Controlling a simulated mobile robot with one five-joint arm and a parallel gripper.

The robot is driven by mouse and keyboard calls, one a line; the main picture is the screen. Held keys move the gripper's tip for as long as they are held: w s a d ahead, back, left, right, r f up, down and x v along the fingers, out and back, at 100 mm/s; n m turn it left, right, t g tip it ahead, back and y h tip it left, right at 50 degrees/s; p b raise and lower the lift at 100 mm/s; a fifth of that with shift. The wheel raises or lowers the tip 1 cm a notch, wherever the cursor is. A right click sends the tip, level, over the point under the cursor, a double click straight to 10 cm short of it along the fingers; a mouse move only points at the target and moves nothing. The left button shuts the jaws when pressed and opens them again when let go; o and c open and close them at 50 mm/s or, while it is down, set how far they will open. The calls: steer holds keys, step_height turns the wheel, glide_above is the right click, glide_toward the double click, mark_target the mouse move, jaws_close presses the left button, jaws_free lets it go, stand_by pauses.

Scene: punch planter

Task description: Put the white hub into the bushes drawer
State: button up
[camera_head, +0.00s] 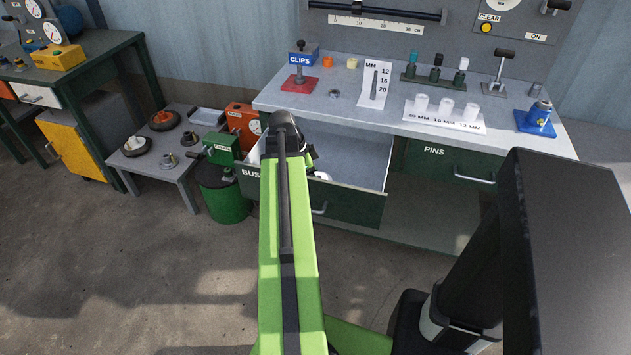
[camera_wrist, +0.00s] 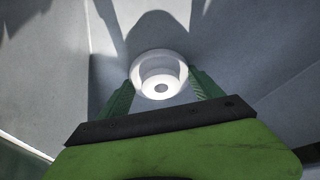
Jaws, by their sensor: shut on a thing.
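The white hub (camera_wrist: 160,78) is a round, stepped piece with a dark centre hole. In the wrist view it sits between the two green fingers of my gripper (camera_wrist: 165,90), which is shut on it. A bit of white that looks like the hub (camera_head: 322,175) shows beside my arm in the head view. The bushes drawer (camera_head: 353,205) is pulled open under the bench, its label partly hidden by my green arm. My gripper is within the drawer's opening, above its grey floor. I cannot tell whether the hub touches the floor.
The bench top (camera_head: 320,118) above carries a red clips stand (camera_head: 299,86), white bushes on a sized strip (camera_head: 444,118) and a blue jack (camera_head: 540,117). The pins drawer (camera_head: 450,165) is shut at right. A green bin (camera_head: 222,195) and low table (camera_head: 165,150) stand left.

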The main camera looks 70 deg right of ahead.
steer(key=shift+f, duration=0.2)
steer(key=o, duration=1.5)
steer(key=shift+r, duration=0.1)
steer(key=shift+o, duration=0.2)
steer(key=shift+r, duration=0.1)
steer(key=shift+r, duration=0.3)
steer(key=p+v, duration=1.1)
steer(key=shift+w+r, duration=0.2)
steer(key=shift+a, duration=0.15)
